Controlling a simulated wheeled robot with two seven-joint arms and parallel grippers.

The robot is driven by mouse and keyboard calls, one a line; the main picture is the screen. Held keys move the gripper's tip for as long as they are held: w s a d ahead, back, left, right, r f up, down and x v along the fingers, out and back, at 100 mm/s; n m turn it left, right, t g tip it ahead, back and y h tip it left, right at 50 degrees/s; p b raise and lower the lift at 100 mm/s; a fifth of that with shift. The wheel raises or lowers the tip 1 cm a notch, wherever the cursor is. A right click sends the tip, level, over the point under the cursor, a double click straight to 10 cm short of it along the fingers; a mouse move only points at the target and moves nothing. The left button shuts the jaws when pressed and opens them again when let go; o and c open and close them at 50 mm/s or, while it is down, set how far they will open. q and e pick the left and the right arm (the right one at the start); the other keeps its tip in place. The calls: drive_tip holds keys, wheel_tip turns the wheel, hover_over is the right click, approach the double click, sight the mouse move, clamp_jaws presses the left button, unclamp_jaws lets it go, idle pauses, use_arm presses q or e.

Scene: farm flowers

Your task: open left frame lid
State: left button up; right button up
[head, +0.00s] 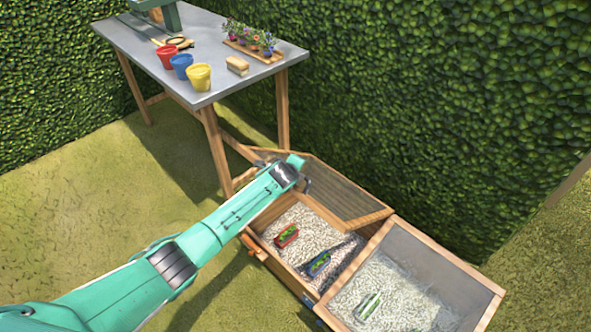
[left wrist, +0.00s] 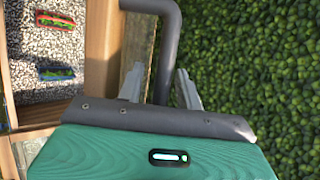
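The left frame lid (head: 345,186), a wood-edged pane, stands raised at a slant at the back of the left frame (head: 275,262), so the frame's inside shows. My left gripper (head: 305,184) is at the lid's left side in the head view; its fingertips are hard to make out there. In the left wrist view, the two fingers of my left gripper (left wrist: 160,82) stand apart on either side of a dark grey bent handle (left wrist: 168,45). A gap shows between the left finger and the handle; the right finger looks close to it. My right gripper is not in view.
A red-labelled item (head: 286,236) and a blue one (head: 319,263) lie on pale gravel inside the left frame. The right frame lid (head: 430,262) is down. A table (head: 225,45) with pots stands behind left; a hedge (head: 430,100) rises close behind the frames.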

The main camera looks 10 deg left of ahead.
use_arm(q)
drive_tip(key=shift+s+a+r, duration=0.1)
drive_tip(key=shift+s+r, duration=0.3)
drive_tip(key=shift+s, duration=0.05)
drive_tip(key=p+v, duration=0.2)
drive_tip(key=v, duration=1)
drive_tip(key=shift+s, duration=0.3)
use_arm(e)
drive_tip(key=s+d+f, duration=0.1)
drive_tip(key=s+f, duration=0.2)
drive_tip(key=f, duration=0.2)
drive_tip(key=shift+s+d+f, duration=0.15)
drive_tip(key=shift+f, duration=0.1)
use_arm(q)
drive_tip(key=shift+r, duration=0.1)
